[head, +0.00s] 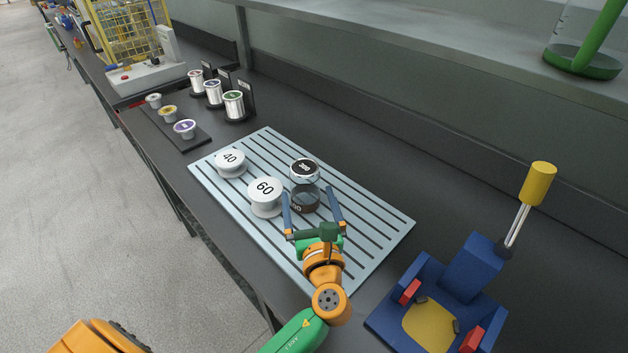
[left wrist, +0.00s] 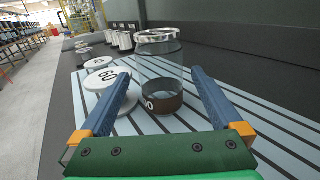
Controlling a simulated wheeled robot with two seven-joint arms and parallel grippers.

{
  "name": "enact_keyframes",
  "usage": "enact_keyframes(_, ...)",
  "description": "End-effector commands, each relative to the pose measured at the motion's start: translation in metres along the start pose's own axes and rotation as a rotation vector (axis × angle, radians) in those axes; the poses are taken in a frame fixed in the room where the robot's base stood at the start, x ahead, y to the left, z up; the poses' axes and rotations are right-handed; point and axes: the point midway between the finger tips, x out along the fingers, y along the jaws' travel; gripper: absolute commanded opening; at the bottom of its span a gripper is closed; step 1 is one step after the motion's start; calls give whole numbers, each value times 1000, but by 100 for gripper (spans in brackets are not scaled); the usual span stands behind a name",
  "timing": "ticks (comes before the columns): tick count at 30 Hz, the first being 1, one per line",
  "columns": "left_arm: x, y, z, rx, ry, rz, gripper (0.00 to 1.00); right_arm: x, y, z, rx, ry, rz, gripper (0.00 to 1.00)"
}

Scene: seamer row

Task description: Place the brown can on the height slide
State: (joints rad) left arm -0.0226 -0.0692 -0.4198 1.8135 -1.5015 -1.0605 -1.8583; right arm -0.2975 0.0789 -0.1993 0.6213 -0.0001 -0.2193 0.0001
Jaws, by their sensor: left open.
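My left gripper (head: 309,197) is open, with one blue finger on each side of the can. Nothing in view is labelled as the height slide; a blue fixture (head: 473,266) with a yellow knob on rods stands at the right. My right gripper is not in view.
The slatted light-blue plate (head: 375,235) also bears white pieces marked 60 (head: 265,196) and 40 (head: 231,163), close left of the can. A shelf with a glass beaker (head: 582,50) overhangs at the back right.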

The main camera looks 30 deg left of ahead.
Motion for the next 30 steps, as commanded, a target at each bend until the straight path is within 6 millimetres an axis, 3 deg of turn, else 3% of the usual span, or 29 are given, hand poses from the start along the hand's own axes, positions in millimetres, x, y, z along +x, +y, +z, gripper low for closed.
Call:
enact_keyframes(6,42,-4,2,1,-2,1,100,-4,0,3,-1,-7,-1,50)
enact_keyframes(14,49,-4,1,0,0,-1,100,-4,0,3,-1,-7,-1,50)
enact_keyframes(17,49,-4,1,0,0,-1,78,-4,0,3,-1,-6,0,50)
enact_keyframes(21,49,-4,1,0,0,-1,41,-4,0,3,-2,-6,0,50)
enact_keyframes(24,49,-4,1,0,0,-1,18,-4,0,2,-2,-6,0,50)
enact_keyframes(30,49,-4,2,0,0,-1,17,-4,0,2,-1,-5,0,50)
